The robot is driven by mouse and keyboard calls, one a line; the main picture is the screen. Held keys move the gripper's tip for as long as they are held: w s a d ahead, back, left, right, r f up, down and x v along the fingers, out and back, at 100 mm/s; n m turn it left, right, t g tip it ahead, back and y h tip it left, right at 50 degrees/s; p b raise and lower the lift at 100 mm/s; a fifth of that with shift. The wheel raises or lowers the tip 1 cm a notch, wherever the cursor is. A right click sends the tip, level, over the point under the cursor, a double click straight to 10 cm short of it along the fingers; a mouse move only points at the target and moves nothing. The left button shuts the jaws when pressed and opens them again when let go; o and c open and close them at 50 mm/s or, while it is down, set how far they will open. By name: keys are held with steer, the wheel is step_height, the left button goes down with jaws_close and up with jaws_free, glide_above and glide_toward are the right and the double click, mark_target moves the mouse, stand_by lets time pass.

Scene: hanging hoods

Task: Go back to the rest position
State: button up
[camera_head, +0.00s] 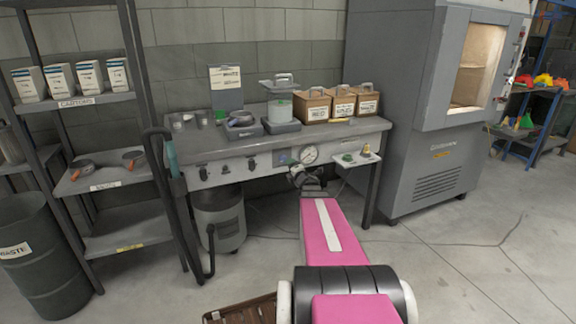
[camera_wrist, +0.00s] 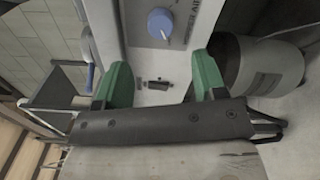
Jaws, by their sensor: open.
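My gripper (camera_wrist: 161,80) shows in the wrist view with its two green fingers spread apart and nothing between them. Beyond the fingers is a grey panel with a blue knob (camera_wrist: 161,23), apart from the fingertips. In the head view, my pink arm reaches forward to the front of the grey workbench (camera_head: 215,150). The dark wrist end (camera_head: 306,181) is just below the round gauge (camera_head: 310,153) on the bench panel. The fingertips are hard to make out there, and contact with the panel cannot be told.
A grey drum (camera_head: 219,222) stands under the bench; it also shows in the wrist view (camera_wrist: 262,66). A small side shelf (camera_head: 357,159) juts out right of my wrist. A shelf rack (camera_head: 120,182) and waste bin (camera_head: 42,262) stand left, a large cabinet (camera_head: 405,150) right. Floor at right is clear.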

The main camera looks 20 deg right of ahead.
steer(key=shift+s, duration=1.05)
steer(key=s+a+f+m+g+h, duration=0.4)
steer(key=s+a+f+m+g, duration=0.55)
steer(key=m, duration=0.65)
steer(key=s+a+f+m+g+y, duration=0.3)
steer(key=s+a+m+g, duration=0.2)
steer(key=s+a, duration=0.8)
steer(key=a+g, duration=0.1)
steer(key=g, duration=0.2)
steer(key=shift+s+a+f+m, duration=0.15)
steer(key=shift+s+a+m, duration=0.1)
steer(key=shift+s+m, duration=0.1)
steer(key=shift+g, duration=0.25)
